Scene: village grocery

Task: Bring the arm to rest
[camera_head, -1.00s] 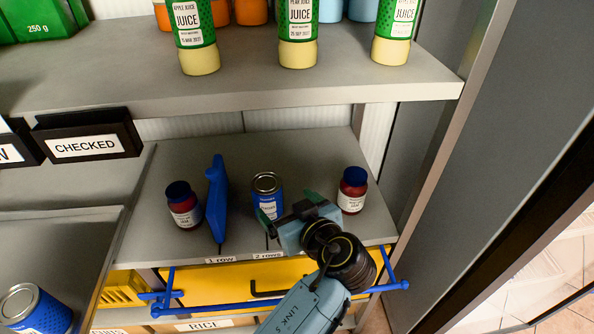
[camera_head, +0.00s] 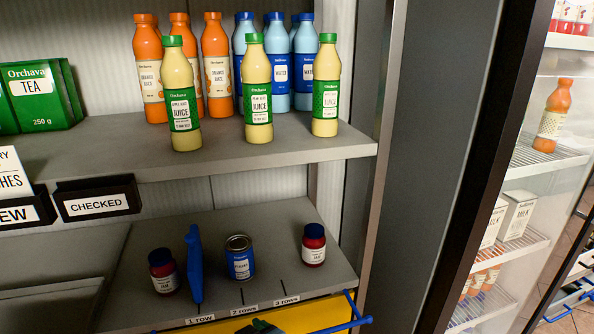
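Only a small dark green tip of my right gripper (camera_head: 262,327) shows at the bottom edge of the head view, in front of the lower shelf and by the yellow crate. Its fingers cannot be made out, so I cannot tell whether it is open or shut. My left gripper is out of view. The lower shelf (camera_head: 215,285) carries a blue can (camera_head: 239,262), with a dark red jar (camera_head: 314,248) to its right. Another dark red jar (camera_head: 163,275) stands to the left of an upright blue divider (camera_head: 194,270).
The upper shelf (camera_head: 280,145) holds green-labelled juice bottles (camera_head: 257,90), orange bottles and blue water bottles. A CHECKED sign box (camera_head: 97,199) hangs at the left. A yellow crate (camera_head: 295,318) with a blue bar (camera_head: 352,312) lies below. A grey panel and a glass-fronted cooler stand at the right.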

